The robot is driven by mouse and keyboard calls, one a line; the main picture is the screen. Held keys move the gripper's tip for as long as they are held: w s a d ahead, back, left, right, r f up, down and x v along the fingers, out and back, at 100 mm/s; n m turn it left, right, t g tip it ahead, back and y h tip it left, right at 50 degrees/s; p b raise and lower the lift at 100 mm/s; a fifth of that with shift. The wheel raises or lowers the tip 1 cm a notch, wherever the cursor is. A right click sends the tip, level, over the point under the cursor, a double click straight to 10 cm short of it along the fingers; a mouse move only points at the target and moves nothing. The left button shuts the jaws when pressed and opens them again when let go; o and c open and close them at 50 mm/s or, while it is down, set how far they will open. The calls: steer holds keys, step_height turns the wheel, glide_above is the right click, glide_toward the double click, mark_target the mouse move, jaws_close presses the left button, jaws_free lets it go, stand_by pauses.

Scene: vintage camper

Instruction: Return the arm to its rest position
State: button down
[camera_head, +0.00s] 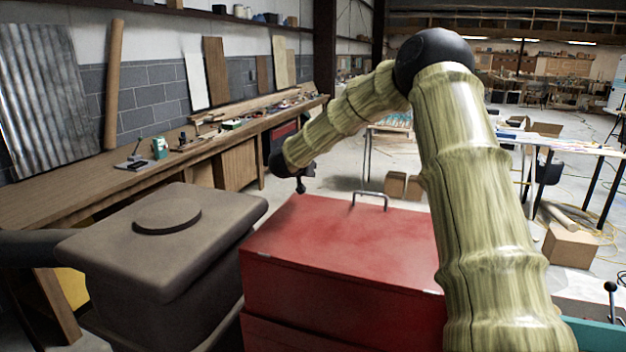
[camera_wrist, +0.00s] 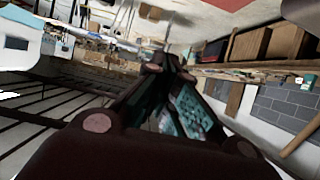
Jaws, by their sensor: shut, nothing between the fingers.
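My arm, with pale bamboo-like links, rises at the right of the head view and bends at a dark elbow toward the left. My gripper (camera_head: 300,186) hangs at its far end, above and behind the red chest's left back corner. In the wrist view my gripper (camera_wrist: 168,66) has its dark fingers drawn together at the tips, with nothing held between them. The wrist view is strongly tilted.
A red chest (camera_head: 340,270) with a metal handle stands in front of me. A brown lidded bin (camera_head: 165,255) is to its left. A long wooden workbench (camera_head: 60,196) runs along the left wall. Tables and cardboard boxes (camera_head: 570,245) stand at right.

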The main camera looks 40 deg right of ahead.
steer(key=shift+s+a+r+b, duration=0.2)
steer(key=shift+s+a+r, duration=0.1)
steer(key=shift+a+r, duration=0.25)
steer(key=shift+s+a+r+b, duration=0.2)
steer(key=shift+s+a+r, duration=0.15)
steer(key=shift+r, duration=0.2)
steer(key=shift+w, duration=0.1)
